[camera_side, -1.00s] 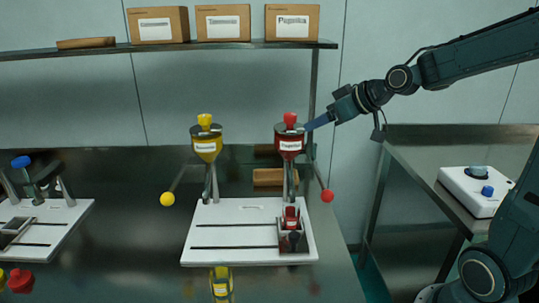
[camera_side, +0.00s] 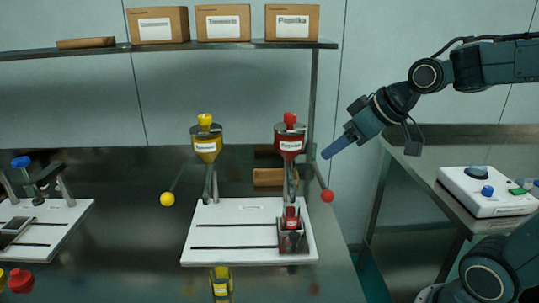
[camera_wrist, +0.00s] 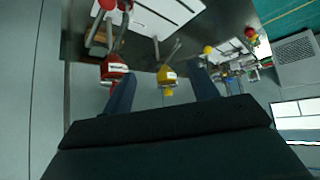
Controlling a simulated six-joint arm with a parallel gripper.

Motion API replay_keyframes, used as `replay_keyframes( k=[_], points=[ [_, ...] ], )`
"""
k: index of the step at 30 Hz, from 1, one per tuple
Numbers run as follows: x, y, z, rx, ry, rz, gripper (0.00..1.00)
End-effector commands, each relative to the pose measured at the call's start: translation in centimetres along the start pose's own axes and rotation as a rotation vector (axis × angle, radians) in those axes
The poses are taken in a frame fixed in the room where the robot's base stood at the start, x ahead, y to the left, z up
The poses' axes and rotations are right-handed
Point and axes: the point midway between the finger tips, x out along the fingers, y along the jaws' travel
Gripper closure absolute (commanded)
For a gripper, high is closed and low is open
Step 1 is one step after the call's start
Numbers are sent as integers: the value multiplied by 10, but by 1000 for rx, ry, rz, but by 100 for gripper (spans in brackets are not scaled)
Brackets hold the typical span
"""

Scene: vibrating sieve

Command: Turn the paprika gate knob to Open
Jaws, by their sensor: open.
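The paprika hopper (camera_side: 291,146) is red with a white label and stands upright on the white board (camera_side: 230,212). It has a red knob (camera_side: 290,119) on top and a slanted lever ending in a red ball (camera_side: 327,196) at its lower right. Which of these is the gate knob I cannot tell. My gripper (camera_side: 328,154) is to the right of the hopper, pointing down-left, apart from it and above the red ball. The wrist view shows its two fingers (camera_wrist: 163,90) spread and empty, with the red hopper (camera_wrist: 115,68) beyond the left finger.
A yellow hopper (camera_side: 206,146) with a yellow ball lever (camera_side: 167,199) stands to the left. A red-topped container (camera_side: 291,217) sits in a holder below the paprika hopper. A shelf (camera_side: 100,50) with boxes runs behind. A white control box (camera_side: 488,193) stands at right.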

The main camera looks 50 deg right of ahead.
Motion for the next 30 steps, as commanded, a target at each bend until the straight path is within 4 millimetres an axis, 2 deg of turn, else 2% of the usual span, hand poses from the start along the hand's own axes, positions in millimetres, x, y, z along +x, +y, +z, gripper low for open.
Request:
replay_keyframes(
  k=[17,23,30],
  points=[
    [4,4,-3,27,-3,19,41],
    [23,25,-19,131,8,100,41],
    [57,61,-50,309,62,281,41]
  ],
)
